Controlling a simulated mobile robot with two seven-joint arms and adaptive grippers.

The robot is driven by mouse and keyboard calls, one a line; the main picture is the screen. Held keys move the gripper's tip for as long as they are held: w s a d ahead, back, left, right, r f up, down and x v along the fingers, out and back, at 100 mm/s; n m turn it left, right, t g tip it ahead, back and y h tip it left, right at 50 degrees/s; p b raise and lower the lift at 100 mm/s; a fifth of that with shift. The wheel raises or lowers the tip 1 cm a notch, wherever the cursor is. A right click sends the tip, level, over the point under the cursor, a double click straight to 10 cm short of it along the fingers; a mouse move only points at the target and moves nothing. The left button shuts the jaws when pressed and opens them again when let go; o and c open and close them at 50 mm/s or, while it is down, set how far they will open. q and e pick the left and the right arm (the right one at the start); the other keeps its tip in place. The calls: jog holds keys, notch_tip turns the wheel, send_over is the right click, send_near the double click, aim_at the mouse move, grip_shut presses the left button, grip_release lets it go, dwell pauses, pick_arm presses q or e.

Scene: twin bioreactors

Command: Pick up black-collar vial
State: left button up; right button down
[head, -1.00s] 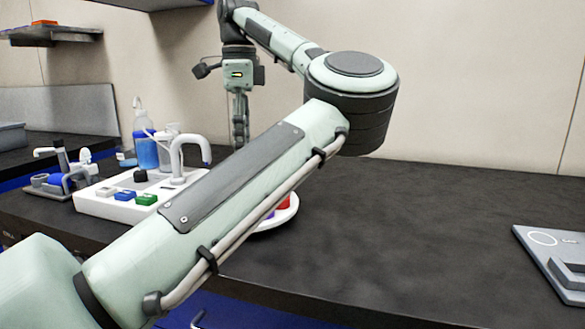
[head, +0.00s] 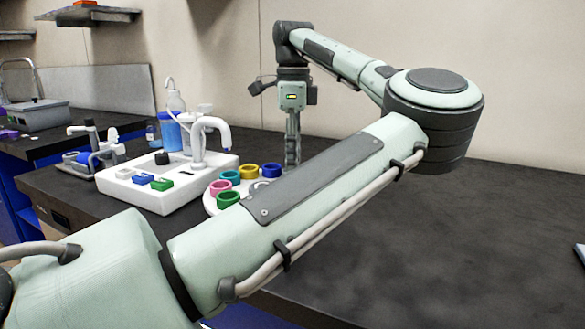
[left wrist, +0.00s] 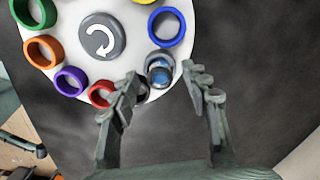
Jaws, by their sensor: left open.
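In the left wrist view, a small vial with blue in it (left wrist: 160,74) stands at the edge of a white round carousel (left wrist: 112,14). Its collar looks dark grey to black. My left gripper (left wrist: 160,78) is open, with one finger on each side of the vial, apparently not touching it. The left finger partly covers a dark spot beside the red ring. In the head view my left gripper (head: 292,162) points down behind the carousel (head: 210,204). The vial cannot be made out there, and my forearm hides part of the carousel. My right gripper is not in view.
Coloured rings sit around the carousel, with red (left wrist: 100,93) and blue (left wrist: 167,27) nearest the vial. A white device with coloured buttons (head: 150,196) stands left of the carousel, with a blue bottle (head: 171,132) behind.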

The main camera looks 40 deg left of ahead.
pick_arm(q)
jog(key=c, duration=1)
